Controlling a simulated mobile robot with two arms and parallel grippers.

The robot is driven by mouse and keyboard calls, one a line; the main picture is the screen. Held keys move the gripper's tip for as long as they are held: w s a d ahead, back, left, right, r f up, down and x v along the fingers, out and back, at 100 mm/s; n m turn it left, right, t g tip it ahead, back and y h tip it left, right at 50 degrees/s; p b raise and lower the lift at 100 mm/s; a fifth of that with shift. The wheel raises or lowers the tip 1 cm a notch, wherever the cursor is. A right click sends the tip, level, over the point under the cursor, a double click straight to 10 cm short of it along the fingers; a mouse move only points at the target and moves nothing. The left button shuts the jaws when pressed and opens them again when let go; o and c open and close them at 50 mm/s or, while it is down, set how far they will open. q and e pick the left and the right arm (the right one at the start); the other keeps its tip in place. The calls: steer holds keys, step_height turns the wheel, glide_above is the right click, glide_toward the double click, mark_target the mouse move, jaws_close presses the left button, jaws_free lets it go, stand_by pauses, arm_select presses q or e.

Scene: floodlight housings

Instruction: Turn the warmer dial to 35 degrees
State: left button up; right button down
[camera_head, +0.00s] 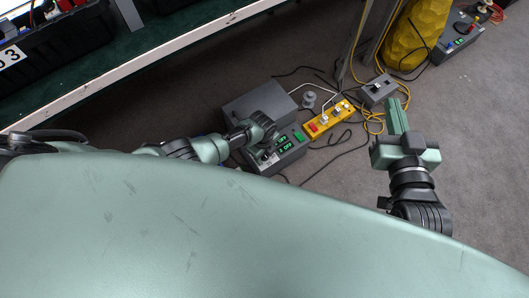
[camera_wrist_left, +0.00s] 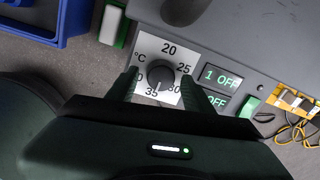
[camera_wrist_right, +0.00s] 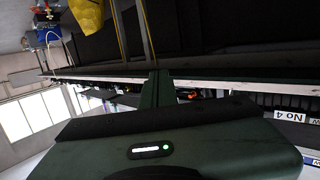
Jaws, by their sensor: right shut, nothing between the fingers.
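The warmer is a grey box (camera_head: 258,103) on the floor with a dark control panel. Its black round dial (camera_wrist_left: 160,78) sits on a white scale plate (camera_wrist_left: 148,45) with numbers from 20 to 35 legible and another partly covered. A light pointer mark on the dial faces the lower side, near 35. My left gripper (camera_wrist_left: 160,88) is open, one finger on each side of the dial, with apparent gaps. In the head view my left gripper (camera_head: 262,150) is over the panel and hides the dial. My right gripper (camera_head: 396,110) is shut and empty, away to the right.
Green displays (camera_wrist_left: 222,78) reading OFF are beside the dial. A yellow power strip (camera_head: 331,119), loose cables and a grey switch box (camera_head: 378,90) lie right of the warmer. A blue crate (camera_wrist_left: 68,18) is near the panel's left. A shelf edge (camera_head: 140,65) runs behind.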

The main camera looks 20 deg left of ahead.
mark_target(265, 155)
stand_by(0.3)
arm_select(q)
steer(key=shift+r, duration=0.2)
step_height(265, 155, up, 3)
steer(key=p, duration=0.2)
steer(key=shift+a+r+p, duration=0.1)
steer(key=shift+r+p, duration=0.1)
steer(key=shift+p, duration=0.15)
steer(key=r+p, duration=0.2)
steer(key=r, duration=0.2)
steer(key=shift+s, duration=0.2)
arm_select(e)
steer(key=s+d+f+g+h, duration=0.1)
steer(key=s+d+f+g, duration=0.2)
steer(key=s+f+g, duration=0.3)
steer(key=s+d+f+g+h, duration=0.2)
steer(key=s+f+g, duration=0.4)
steer(key=s, duration=0.5)
steer(key=shift+d+f+m, duration=0.3)
steer(key=shift+d+f, duration=0.35)
steer(key=shift+d, duration=0.1)
